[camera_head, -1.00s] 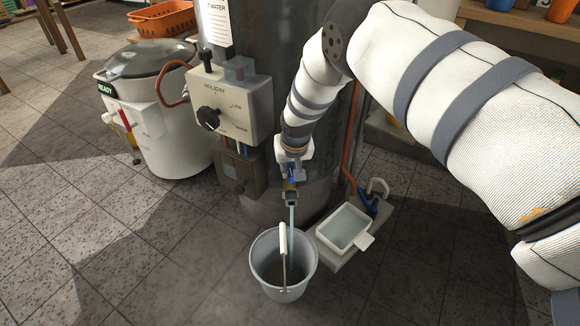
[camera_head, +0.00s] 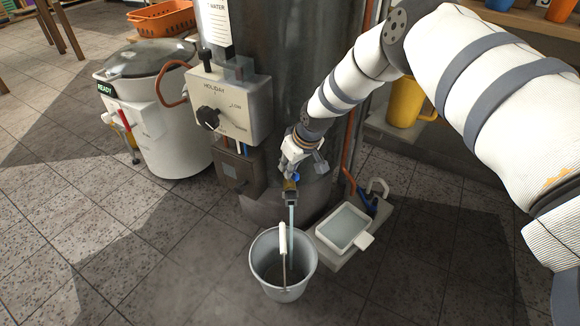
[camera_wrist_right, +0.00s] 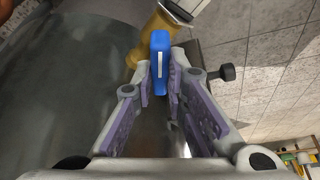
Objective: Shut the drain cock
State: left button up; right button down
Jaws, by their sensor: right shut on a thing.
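The drain cock (camera_head: 291,187) sits low on the front of the tall grey tank, with a brass body and a blue handle (camera_head: 296,177). A thin stream of water (camera_head: 292,222) runs from its spout into the bucket. My right gripper (camera_wrist_right: 162,82) is shut on the blue handle, which stands between the fingertips in the wrist view; the brass body (camera_wrist_right: 153,36) shows just beyond. In the head view my right gripper (camera_head: 294,173) is small and partly hides the handle. My left gripper is not in view.
The grey bucket (camera_head: 283,289) stands on the tiled floor under the spout. A white tray (camera_head: 343,228) is to its right. A control box (camera_head: 222,104) with a black knob and a white lidded vessel (camera_head: 165,140) are to the left. The front floor is clear.

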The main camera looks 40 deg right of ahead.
jog(key=shift+d+n+y+b, duration=0.1)
jog(key=shift+n+y+b, duration=1)
jog(key=shift+n, duration=1)
jog(key=shift+g, duration=0.3)
jog(key=c, duration=1.6)
grip_release()
jog(key=v, duration=1.2)
jog(key=shift+a, duration=0.2)
